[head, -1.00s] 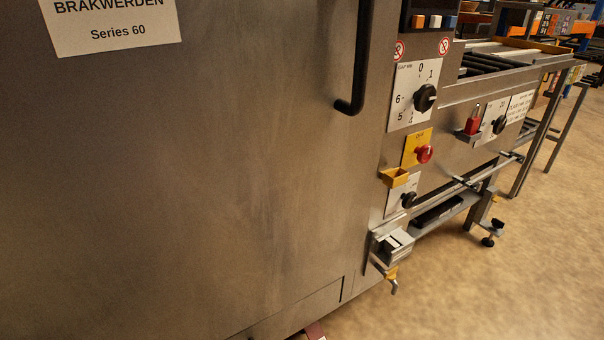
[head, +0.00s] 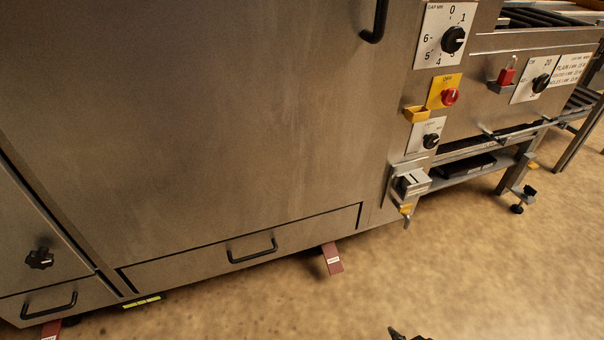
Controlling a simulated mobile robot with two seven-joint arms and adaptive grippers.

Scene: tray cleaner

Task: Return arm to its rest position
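At the bottom edge of the head view, right of centre, a small dark tip (head: 405,334) shows above the floor. It looks like part of my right gripper (head: 408,335), but most of it is cut off by the frame. I cannot tell whether it is open or shut, or whether it holds anything. It is apart from the machine. My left gripper and arm are not in view.
A large steel machine (head: 230,120) fills the left and middle, with a drawer handle (head: 252,252) low down. Its control side has a black dial (head: 454,39), red knob (head: 450,97) and red padlock (head: 506,76). A red foot (head: 332,259) juts onto open floor (head: 270,310).

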